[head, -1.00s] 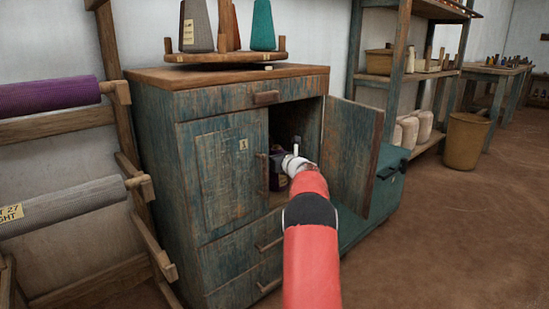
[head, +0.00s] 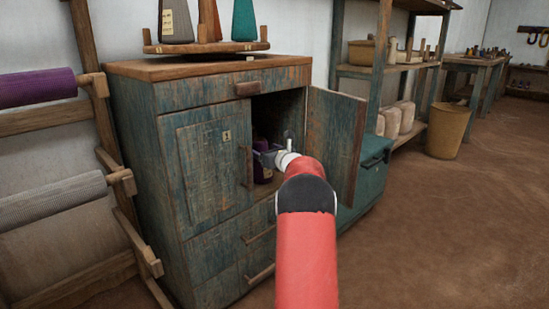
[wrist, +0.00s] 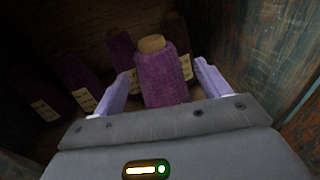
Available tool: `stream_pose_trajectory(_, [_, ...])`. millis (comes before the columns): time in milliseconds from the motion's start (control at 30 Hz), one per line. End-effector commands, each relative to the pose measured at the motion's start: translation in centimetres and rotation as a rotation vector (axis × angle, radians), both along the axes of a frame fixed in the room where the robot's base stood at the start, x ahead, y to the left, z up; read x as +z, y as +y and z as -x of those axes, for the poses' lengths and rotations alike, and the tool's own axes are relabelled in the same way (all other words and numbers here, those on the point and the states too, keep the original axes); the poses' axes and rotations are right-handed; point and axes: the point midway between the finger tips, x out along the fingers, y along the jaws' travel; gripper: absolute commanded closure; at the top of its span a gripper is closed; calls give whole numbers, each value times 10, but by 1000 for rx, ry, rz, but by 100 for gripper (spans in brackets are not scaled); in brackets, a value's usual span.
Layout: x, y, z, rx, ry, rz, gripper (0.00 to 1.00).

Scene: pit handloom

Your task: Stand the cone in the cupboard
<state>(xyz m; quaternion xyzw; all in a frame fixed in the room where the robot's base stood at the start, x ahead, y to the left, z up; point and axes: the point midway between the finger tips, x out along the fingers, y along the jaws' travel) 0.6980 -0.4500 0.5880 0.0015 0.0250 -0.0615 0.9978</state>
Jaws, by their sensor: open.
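A purple yarn cone (wrist: 162,82) with a tan top stands upright inside the cupboard (head: 205,170), between the two fingers of my gripper (wrist: 165,78) in the wrist view. My gripper is open, with one pale lilac finger on each side of the cone; I cannot tell whether either touches it. In the head view my gripper (head: 266,158) is inside the open right compartment, and purple cones show partly beside and below it. Several more dark purple cones (wrist: 80,82) with cream labels stand behind and to the left in the wrist view.
The open right door (head: 334,145) stands just right of my arm; the left door is closed. A round wooden stand (head: 205,48) with grey, brown and teal cones is on the cupboard top.

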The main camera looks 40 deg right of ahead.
Motion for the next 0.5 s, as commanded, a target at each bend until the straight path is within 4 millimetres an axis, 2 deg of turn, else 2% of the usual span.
stream_pose_trajectory(100, [2,3,27,-2,0,0,24])
stream_pose_trajectory(233, [3,6,49,-1,1,0,24])
stream_pose_trajectory(500, [4,9,67,2,-1,1,24])
